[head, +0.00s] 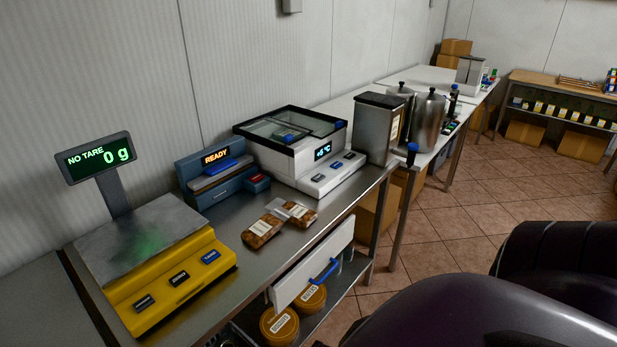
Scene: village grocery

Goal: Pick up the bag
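Two clear bags with brown contents and white labels lie on the steel counter between the yellow scale and the white chest. The nearer bag (262,231) lies to the left, and the farther bag (299,213) lies just right of it. Clear plastic shows between them, and I cannot tell whether they touch. Neither of my grippers is in view. Large dark rounded parts at the lower right look like my own arm.
The yellow scale (170,272) reads 0 g. A blue sealer (221,177) shows READY. The white chest (303,145) stands behind the bags. An open white drawer (318,265) with a blue handle juts from the counter front, above round tubs (280,324).

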